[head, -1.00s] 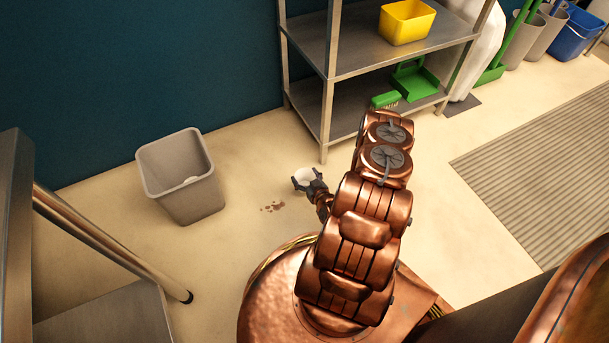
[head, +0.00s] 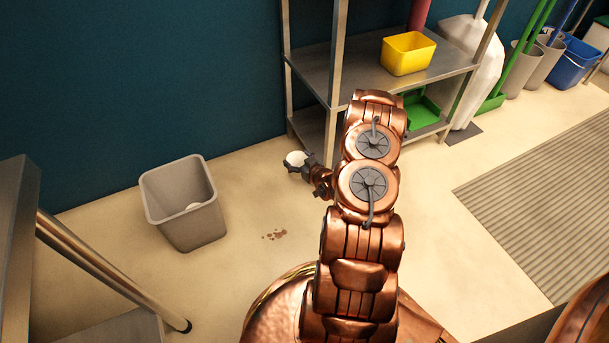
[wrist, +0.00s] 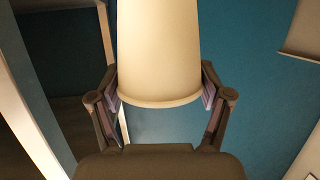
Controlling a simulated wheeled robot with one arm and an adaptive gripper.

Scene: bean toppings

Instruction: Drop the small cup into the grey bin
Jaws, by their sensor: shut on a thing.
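The small cup (head: 296,158) is white and sits in my gripper (head: 302,164), raised above the floor in the head view. In the wrist view the pale cup (wrist: 158,55) is between the two fingers of my gripper (wrist: 160,95), which touch its sides. The grey bin (head: 190,222) stands upright on the floor to the left of my gripper, with its top open. The cup and the bin are apart.
A brown spill (head: 274,235) is on the floor between the bin and my arm. A metal shelf unit (head: 345,75) with a yellow tub (head: 408,53) stands behind my arm. A metal rail (head: 110,270) is at the lower left.

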